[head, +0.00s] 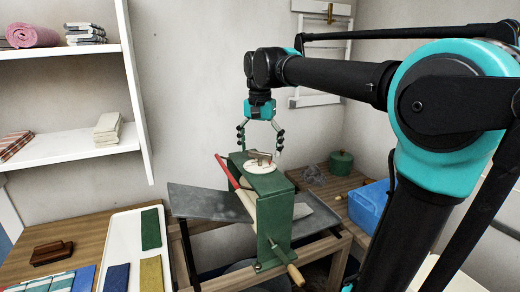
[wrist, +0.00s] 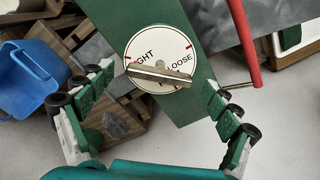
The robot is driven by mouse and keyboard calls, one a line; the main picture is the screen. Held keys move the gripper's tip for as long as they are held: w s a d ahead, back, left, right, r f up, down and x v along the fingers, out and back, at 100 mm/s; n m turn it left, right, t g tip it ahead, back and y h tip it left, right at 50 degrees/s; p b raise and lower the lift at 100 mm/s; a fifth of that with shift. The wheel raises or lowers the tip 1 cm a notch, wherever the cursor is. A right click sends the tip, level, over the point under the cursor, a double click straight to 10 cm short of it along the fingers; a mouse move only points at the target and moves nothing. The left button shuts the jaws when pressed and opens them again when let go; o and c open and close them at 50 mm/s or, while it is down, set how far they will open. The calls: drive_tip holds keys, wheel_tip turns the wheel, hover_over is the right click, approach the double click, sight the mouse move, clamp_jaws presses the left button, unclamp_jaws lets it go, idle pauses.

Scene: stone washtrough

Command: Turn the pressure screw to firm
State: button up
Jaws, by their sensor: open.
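The pressure screw is a flat bar handle (wrist: 160,74) on a round white dial (wrist: 130,47) on top of the green wringer (head: 275,182). In the wrist view the dial reads "LOOSE" at right and letters ending in "GHT" at upper left. The bar lies across the dial, slightly tilted, and covers other lettering near its lower edge. In the head view the bar (head: 260,155) stands up from the dial (head: 250,166). My gripper (head: 260,147) is open above the dial, pointing down. In the wrist view its fingers (wrist: 160,80) are spread on both sides of the bar, apart from it.
A red lever (head: 227,172) rises beside the wringer's left side, close to my gripper. A crank with a wooden handle (head: 295,274) sticks out in front. A blue box (head: 367,207) and green pot (head: 341,161) stand at right. A white tray with folded cloths (head: 120,234) lies at left.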

drive_tip(key=shift+c, duration=0.5)
drive_tip(key=c, duration=1.1)
drive_tip(key=shift+o, duration=0.2)
